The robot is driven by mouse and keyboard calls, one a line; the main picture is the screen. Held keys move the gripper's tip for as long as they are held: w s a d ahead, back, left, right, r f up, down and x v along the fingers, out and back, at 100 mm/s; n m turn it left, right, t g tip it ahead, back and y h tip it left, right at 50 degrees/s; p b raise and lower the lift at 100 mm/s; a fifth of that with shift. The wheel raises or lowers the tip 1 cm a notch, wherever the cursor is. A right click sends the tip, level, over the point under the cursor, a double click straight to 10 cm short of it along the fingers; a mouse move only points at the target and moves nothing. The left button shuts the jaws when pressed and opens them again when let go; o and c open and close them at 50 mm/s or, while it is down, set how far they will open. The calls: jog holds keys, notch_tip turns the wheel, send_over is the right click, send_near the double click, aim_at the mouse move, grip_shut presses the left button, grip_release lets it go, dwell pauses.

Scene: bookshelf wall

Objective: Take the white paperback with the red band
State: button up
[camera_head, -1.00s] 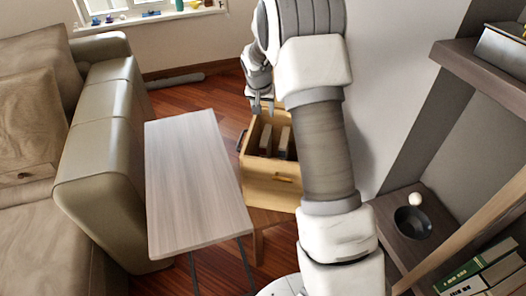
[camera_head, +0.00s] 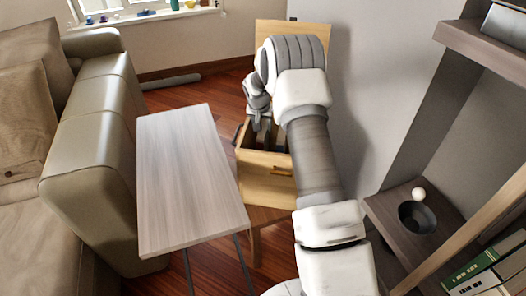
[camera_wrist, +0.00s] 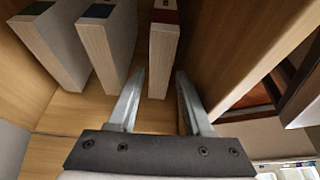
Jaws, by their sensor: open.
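In the wrist view, a pale book with a red band (camera_wrist: 164,45) at its top end stands on edge in the wooden box (camera_wrist: 75,108). My gripper (camera_wrist: 160,72) is open, with one finger on each side of this book. The fingers look apart from it, with the wider gap on the right finger's side. A book with a blue band (camera_wrist: 107,45) stands to its left, and one with a green band (camera_wrist: 52,45) farther left. In the head view, my gripper reaches down into the wooden box (camera_head: 265,175), and my arm hides most of the books.
The box's side wall (camera_wrist: 235,45) rises close to my right finger. In the head view, a bare, pale table (camera_head: 185,180) stands left of the box, with a sofa (camera_head: 95,150) beyond. A shelf with a dark bowl (camera_head: 417,217) is at the right.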

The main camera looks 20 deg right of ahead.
jog(key=shift+x, duration=0.9)
jog(key=shift+f+b, duration=0.25)
jog(key=shift+b, duration=0.1)
grip_shut()
dwell(1.2)
